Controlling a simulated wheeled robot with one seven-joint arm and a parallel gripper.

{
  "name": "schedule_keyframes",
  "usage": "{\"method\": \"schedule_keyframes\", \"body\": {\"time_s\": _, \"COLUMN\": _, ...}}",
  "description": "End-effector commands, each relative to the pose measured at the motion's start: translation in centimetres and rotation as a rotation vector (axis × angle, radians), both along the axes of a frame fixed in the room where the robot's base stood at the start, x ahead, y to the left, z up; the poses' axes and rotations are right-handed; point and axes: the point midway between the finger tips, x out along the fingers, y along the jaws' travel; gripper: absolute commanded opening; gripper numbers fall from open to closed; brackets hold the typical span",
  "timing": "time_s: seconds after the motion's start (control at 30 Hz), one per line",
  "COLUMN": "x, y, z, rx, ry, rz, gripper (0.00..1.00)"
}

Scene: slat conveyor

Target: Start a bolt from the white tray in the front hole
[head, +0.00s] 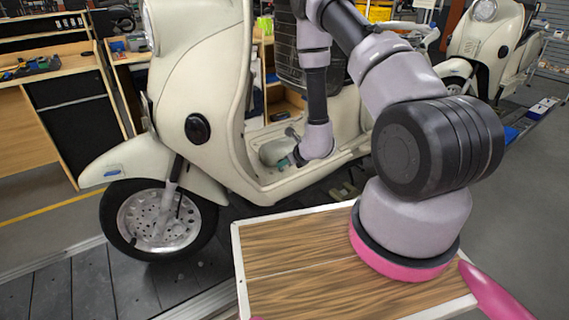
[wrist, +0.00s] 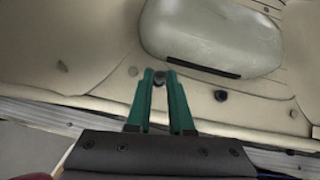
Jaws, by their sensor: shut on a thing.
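My gripper (wrist: 160,80) has green fingers shut on a dark bolt (wrist: 159,77), whose round end shows between the fingertips in the wrist view. In the head view my gripper (head: 294,158) is low over the footboard of the cream scooter (head: 196,85). Small round spots show on the footboard: a dark one (wrist: 220,95) right of the fingers, a fainter one (wrist: 132,71) to their left and another (wrist: 294,113) at far right. I cannot tell which are holes or bolt heads, or whether the held bolt touches the footboard. I see no white tray.
A rounded pale cover (wrist: 210,35) with a dark slot is raised on the footboard just beyond the fingertips. The scooter stands on the dark slat conveyor (head: 85,287). Its front shield and seat side rise either side of my forearm. Another scooter (head: 487,45) stands behind at right.

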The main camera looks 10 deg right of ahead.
Motion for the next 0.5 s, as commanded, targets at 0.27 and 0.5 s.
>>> {"method": "schedule_keyframes", "body": {"time_s": 0.27, "x": -0.12, "y": 0.39, "z": -0.02, "rx": 0.001, "ry": 0.0, "rz": -0.149, "gripper": 0.0}}
{"method": "schedule_keyframes", "body": {"time_s": 0.5, "x": -0.1, "y": 0.33, "z": -0.01, "rx": 0.001, "ry": 0.0, "rz": -0.147, "gripper": 0.54}}
